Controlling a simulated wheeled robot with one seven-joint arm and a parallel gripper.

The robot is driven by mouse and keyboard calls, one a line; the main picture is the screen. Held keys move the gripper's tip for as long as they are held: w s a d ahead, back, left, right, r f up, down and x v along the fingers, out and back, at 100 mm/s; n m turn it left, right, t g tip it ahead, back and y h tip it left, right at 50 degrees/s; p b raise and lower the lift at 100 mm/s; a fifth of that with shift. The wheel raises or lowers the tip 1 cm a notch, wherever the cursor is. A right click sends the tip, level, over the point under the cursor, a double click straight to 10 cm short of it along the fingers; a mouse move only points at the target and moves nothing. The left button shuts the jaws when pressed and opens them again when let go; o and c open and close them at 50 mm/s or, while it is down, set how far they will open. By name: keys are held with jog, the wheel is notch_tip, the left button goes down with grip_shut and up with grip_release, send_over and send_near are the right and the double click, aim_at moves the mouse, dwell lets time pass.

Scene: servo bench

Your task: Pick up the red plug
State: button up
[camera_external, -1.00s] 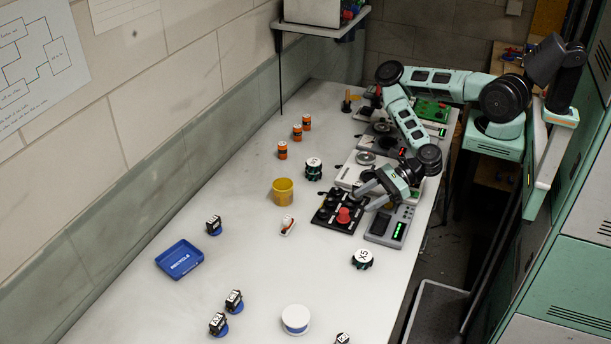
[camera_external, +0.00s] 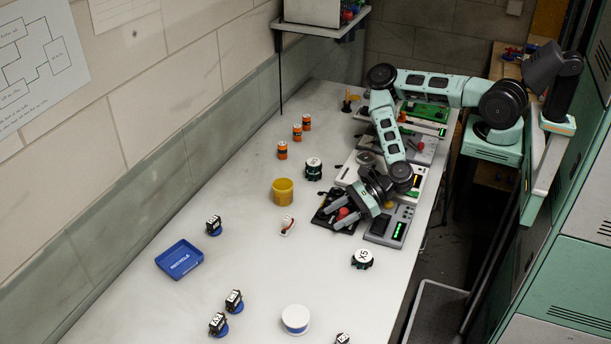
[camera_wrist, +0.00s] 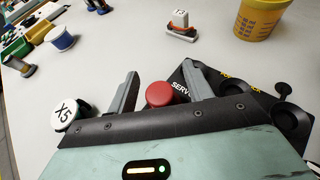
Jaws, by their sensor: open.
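The red plug (camera_external: 343,213) has a round red top and stands on the black board (camera_external: 322,220) with round black sockets. In the wrist view the red plug (camera_wrist: 159,94) shows between the two fingers of my gripper (camera_wrist: 160,72), nearer the palm than the fingertips. My gripper (camera_external: 332,216) is open, and its fingers reach over the board on both sides of the plug. I cannot tell whether a finger touches it. The lower part of the plug and much of the board are hidden by my gripper.
A grey device with a green display (camera_external: 398,231) stands right of the board. A yellow cup (camera_external: 283,192), a small white and orange part (camera_external: 287,226) and a round X5 piece (camera_external: 362,259) stand around it.

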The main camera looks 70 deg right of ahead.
jog(key=c, duration=1.1)
grip_shut()
